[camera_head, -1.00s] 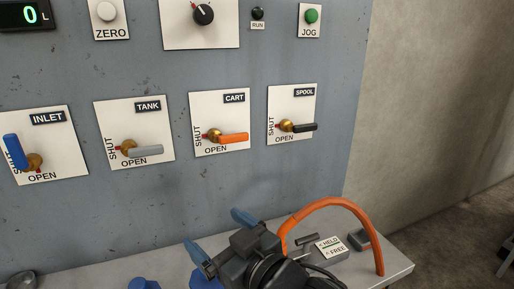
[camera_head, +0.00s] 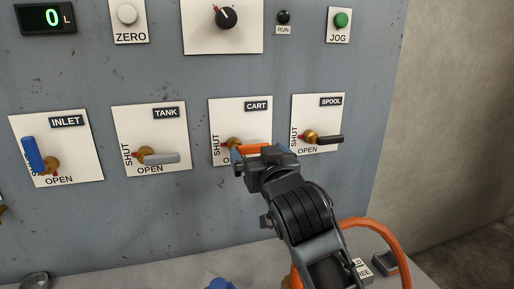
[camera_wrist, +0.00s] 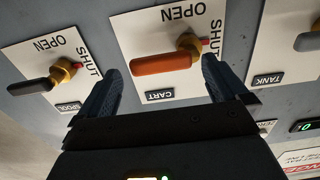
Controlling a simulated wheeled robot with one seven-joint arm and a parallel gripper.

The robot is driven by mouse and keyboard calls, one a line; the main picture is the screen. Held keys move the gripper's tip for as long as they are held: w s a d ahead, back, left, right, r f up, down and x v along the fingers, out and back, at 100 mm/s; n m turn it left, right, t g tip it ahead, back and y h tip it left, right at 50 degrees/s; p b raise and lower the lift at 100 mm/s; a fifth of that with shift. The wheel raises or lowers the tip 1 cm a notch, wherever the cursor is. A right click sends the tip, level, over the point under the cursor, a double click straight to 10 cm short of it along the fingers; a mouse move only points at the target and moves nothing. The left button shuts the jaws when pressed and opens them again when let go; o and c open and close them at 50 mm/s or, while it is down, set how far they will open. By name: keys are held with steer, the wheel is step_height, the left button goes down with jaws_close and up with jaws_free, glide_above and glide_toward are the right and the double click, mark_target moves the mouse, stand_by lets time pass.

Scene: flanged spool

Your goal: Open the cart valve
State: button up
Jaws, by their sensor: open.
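The cart valve's orange handle (camera_head: 255,148) lies level on its white plate (camera_head: 226,109), pointing right from a brass hub. The small red mark at the hub is on the SHUT side, with OPEN printed below. My gripper (camera_head: 262,156) is in front of the handle and hides part of it and of the plate's lower right. In the wrist view, upside down, the orange handle (camera_wrist: 161,64) shows in the gap between the two blue fingertips of my open gripper (camera_wrist: 162,70). One finger is past its free end, the other by the hub. I see no grip on it.
The spool valve's black handle (camera_head: 328,140) is close on the right, the tank valve's grey handle (camera_head: 162,158) on the left. The inlet valve's blue handle (camera_head: 33,154) stands upright farther left. An orange hose (camera_head: 378,237) arches over the bench below.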

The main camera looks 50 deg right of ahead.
steer(key=shift+x, duration=1.1)
steer(key=c, duration=1.4)
